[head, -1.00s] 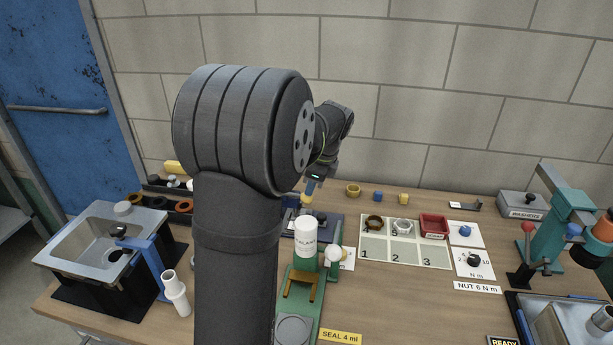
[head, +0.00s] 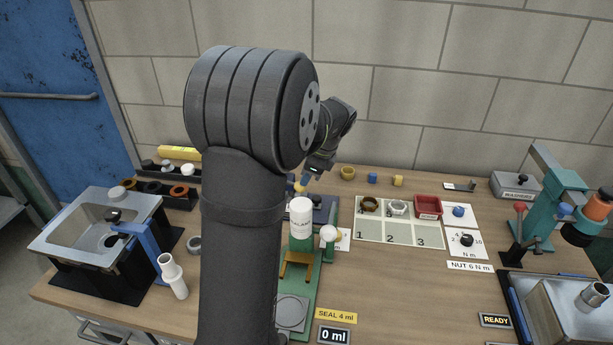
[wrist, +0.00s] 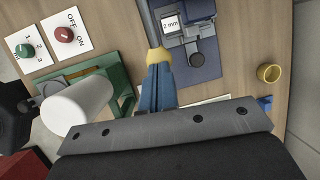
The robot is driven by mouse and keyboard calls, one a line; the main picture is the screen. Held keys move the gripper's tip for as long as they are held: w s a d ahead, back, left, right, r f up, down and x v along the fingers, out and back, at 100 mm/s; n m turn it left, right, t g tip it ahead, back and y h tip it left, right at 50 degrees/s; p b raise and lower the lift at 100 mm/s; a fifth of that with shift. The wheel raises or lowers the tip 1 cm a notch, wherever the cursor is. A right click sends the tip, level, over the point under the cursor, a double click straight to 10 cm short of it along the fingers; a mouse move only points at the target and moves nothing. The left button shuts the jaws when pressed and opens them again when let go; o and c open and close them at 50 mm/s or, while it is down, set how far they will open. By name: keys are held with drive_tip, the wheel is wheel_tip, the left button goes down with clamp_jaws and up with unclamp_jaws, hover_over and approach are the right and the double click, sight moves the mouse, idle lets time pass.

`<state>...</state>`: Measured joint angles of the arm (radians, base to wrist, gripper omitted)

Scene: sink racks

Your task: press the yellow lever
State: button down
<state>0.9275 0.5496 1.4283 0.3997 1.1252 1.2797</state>
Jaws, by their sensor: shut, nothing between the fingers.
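The yellow lever shows as a round yellow knob (wrist: 158,57) on a grey rod in the wrist view. It rises by a dark blue device (wrist: 196,58) with a "2 mm" readout. In the head view the yellow knob (head: 299,187) is small, just below my fingertips. My gripper (wrist: 158,70) has its blue fingers shut together and empty, with the tips right at the knob. They appear to touch or nearly touch it; I cannot tell which. In the head view my gripper (head: 305,179) is partly hidden behind my arm.
A green stand with a white bottle (head: 301,215) is close in front of the lever. A yellow ring (wrist: 269,73) lies to the right in the wrist view. A numbered tray (head: 398,235) stands to the right, a sink (head: 90,220) to the left.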

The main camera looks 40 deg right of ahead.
drive_tip(key=d+v, duration=0.1)
drive_tip(key=v, duration=1.3)
drive_tip(key=shift+s+f, duration=0.25)
drive_tip(key=shift+s, duration=0.15)
drive_tip(key=shift+w+f, duration=0.1)
drive_tip(key=a+x, duration=0.1)
drive_tip(key=x, duration=0.7)
drive_tip(key=w+a+r+g+h, duration=0.2)
drive_tip(key=r, duration=0.3)
drive_tip(key=w+a+r+g+h, duration=0.2)
drive_tip(key=w+r, duration=0.1)
drive_tip(key=r, duration=0.3)
drive_tip(key=shift+w+a, duration=0.15)
drive_tip(key=shift+a, duration=0.25)
drive_tip(key=shift+r, duration=0.1)
wheel_tip(320, 180, down, 8)
drive_tip(key=s+d+y, duration=0.1)
drive_tip(key=d, duration=0.1)
drive_tip(key=shift+s+r, duration=0.2)
drive_tip(key=shift+r, duration=0.05)
